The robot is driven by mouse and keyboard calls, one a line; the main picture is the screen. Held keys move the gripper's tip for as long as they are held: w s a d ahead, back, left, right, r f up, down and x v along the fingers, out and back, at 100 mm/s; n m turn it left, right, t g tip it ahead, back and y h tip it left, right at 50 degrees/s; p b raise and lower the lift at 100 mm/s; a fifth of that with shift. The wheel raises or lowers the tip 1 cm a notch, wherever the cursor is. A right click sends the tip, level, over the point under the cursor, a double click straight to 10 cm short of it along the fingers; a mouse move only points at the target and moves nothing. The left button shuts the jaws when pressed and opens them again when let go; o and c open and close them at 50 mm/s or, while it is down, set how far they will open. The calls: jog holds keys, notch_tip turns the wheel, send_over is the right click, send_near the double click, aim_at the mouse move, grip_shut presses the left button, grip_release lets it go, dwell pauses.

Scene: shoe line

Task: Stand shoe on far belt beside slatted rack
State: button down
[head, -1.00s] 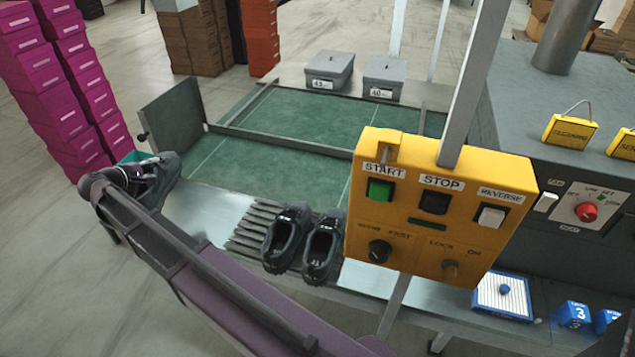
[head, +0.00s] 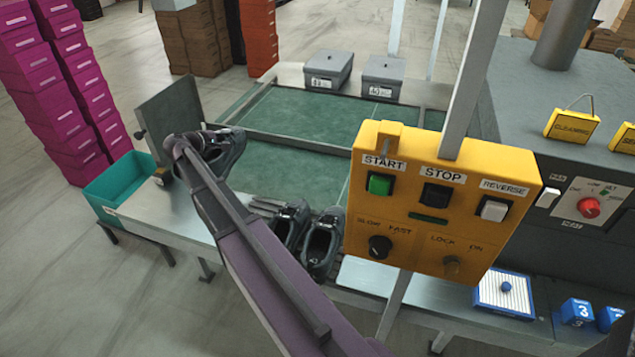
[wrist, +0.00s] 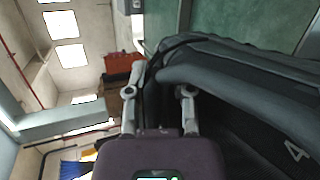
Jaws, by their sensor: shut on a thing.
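A dark grey shoe (head: 225,152) is held up by my gripper (head: 208,145) above the near metal table, close to the near left edge of the green belt (head: 300,165). In the wrist view my gripper (wrist: 160,105) is shut on the edge of the shoe (wrist: 235,85), which fills the right side. Two similar shoes, one (head: 291,222) partly behind my arm and the other (head: 322,243), rest on the slatted rack, which is mostly hidden by my arm. A second green belt section (head: 310,110) lies beyond a metal divider.
A yellow control box (head: 440,215) on a post stands at the right of the shoes and blocks part of the belts. A teal bin (head: 118,183) sits at the left end. Two grey lidded boxes (head: 328,70) stand at the back. An upright grey panel (head: 170,115) borders the belt.

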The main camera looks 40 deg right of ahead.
jog(key=s+d+m+g, duration=0.1)
jog(key=s+d, duration=0.3)
jog(key=d, duration=0.6)
jog(key=s+d+f+g+b, duration=0.1)
jog(key=s+d, duration=0.4)
jog(key=d, duration=0.6)
jog(key=s+d+f+m+g+h+b, duration=0.1)
jog(key=s+d, duration=0.4)
jog(key=d, duration=0.6)
jog(key=shift+s+f+m, duration=0.15)
jog(key=shift+s+m, duration=0.1)
jog(key=shift+m, duration=0.05)
jog(key=shift+f+b, duration=0.1)
jog(key=shift+b, duration=0.25)
notch_tip(320, 180, down, 6)
jog(key=b, duration=0.6)
jog(key=shift+f+b, duration=1.9)
jog(key=shift+f+b, duration=0.4)
